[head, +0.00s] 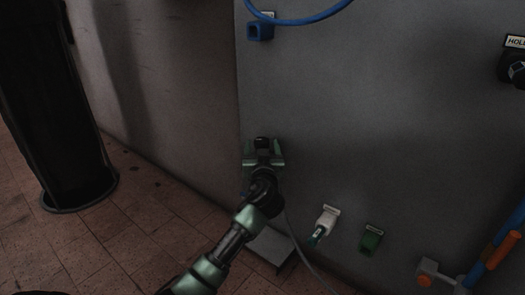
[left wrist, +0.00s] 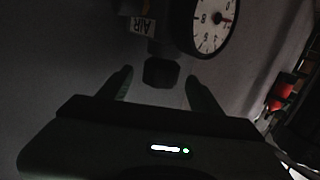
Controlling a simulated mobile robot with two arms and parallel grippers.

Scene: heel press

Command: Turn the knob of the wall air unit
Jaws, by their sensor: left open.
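In the left wrist view, the air unit shows as a white-faced round gauge (left wrist: 213,22) with an "AIR" label (left wrist: 142,24) beside it. A small dark faceted knob (left wrist: 160,72) sits below the gauge. My left gripper (left wrist: 158,86) is open, with one finger on each side of the knob. Gaps show between the fingers and the knob, so I see no contact. In the head view, my left gripper (head: 263,152) is up against the grey wall and hides most of the air unit. My right gripper is not in view.
A dark column (head: 50,100) stands at left on the tiled floor.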

